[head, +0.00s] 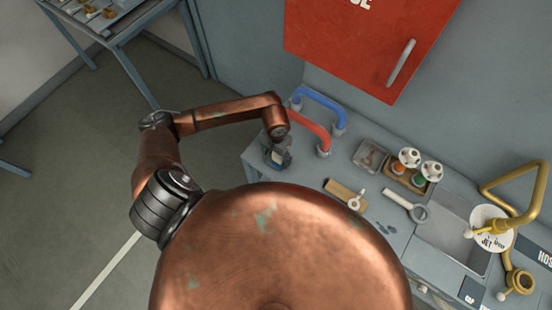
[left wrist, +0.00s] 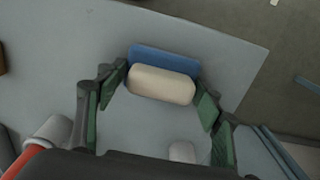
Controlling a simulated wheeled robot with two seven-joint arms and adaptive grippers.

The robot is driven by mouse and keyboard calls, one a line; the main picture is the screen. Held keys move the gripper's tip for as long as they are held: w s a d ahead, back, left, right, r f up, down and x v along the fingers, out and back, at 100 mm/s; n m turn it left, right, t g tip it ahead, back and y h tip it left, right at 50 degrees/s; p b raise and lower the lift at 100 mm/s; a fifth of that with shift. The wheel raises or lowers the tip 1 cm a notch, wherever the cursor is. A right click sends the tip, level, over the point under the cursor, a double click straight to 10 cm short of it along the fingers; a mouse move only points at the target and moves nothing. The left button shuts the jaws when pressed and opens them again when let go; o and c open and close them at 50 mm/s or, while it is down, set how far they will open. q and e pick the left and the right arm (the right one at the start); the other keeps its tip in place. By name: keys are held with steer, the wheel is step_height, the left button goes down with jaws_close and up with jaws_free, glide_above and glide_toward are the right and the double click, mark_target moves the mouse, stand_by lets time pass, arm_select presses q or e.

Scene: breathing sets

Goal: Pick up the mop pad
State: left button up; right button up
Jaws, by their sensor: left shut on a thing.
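The mop pad (left wrist: 162,85) is a rounded cream block with a blue backing, seen in the left wrist view over the grey bench top. My left gripper (left wrist: 163,88) is shut on it, with one green-lined finger at each short end. In the head view my left gripper (head: 277,156) is at the left end of the bench, pointing down, and mostly hides the pad. I cannot tell whether the pad still touches the bench. My right gripper is not in view.
On the bench (head: 258,158), a red hose (head: 312,130) and a blue hose (head: 320,101) stand close behind my left gripper. A metal tray (head: 371,155), a wooden block with brush (head: 346,194), a grey-handled tool (head: 405,205) and a sink (head: 455,240) lie to the right. A red cabinet (head: 350,40) hangs above.

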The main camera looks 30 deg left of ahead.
arm_select(q)
steer(key=shift+r, duration=0.1)
steer(key=shift+c, duration=0.4)
steer(key=shift+r, duration=0.15)
step_height(320, 180, up, 2)
steer(key=shift+w+r+b, duration=0.1)
steer(key=shift+b, duration=0.45)
steer(key=s+d+r+b, duration=0.1)
steer(key=s+d+r, duration=0.1)
steer(key=s+r, duration=0.3)
steer(key=s+d+r+b, duration=0.1)
steer(key=s+d+r, duration=0.1)
steer(key=s+r, duration=0.3)
steer(key=s, duration=0.3)
steer(key=shift+s+d+r, duration=0.2)
steer(key=shift+s+d, duration=0.05)
steer(key=shift+d, duration=0.15)
